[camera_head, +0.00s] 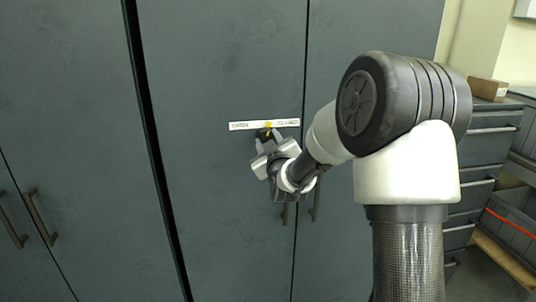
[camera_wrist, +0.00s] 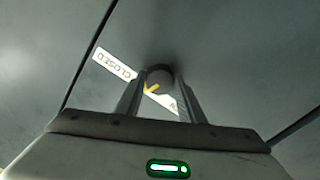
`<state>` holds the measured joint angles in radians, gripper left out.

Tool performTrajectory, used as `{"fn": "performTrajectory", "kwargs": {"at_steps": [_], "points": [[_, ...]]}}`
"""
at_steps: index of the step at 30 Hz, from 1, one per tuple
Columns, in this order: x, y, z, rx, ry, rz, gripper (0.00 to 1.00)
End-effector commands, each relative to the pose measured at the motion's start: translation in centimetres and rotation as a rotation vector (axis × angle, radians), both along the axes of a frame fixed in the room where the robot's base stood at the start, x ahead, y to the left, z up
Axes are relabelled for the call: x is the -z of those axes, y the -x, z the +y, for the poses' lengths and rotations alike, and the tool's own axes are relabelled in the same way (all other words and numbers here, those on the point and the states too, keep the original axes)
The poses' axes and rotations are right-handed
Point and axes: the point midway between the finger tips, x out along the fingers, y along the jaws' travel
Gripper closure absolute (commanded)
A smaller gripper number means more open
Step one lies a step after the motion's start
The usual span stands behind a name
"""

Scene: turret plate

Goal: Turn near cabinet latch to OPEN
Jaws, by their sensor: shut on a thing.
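The latch is a round dark knob (camera_wrist: 160,73) on the cabinet door (camera_head: 215,200). My gripper (camera_head: 267,136) is at the latch just below the label; in the wrist view its two fingers (camera_wrist: 160,82) are closed around the knob's sides. The white label strip (camera_head: 245,126) has faint text that looks like OPEN at left and CLOSED at right. A yellow pointer mark (camera_head: 268,125) shows near the middle of the strip, between the two words. In the wrist view the CLOSED end (camera_wrist: 113,63) is readable, while the other end is partly hidden by a finger.
Dark door handles (camera_head: 316,200) stand just below and right of my gripper. Another handle pair (camera_head: 40,217) is at far left. A drawer unit (camera_head: 487,150) with a cardboard box (camera_head: 488,89) on top is at right. The door face left of the label is clear.

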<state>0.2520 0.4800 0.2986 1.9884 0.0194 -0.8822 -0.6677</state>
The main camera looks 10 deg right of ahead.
Motion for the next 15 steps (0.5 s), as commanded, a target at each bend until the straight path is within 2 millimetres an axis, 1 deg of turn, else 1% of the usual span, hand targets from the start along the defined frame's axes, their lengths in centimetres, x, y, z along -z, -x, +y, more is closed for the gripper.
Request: {"fn": "performTrajectory", "kwargs": {"at_steps": [1, 15], "points": [[0.61, 0.0, 0.18, -0.003, 0.047, -0.005, 0.87], [0.41, 0.02, 0.09, -0.001, 0.495, -0.005, 0.87]]}}
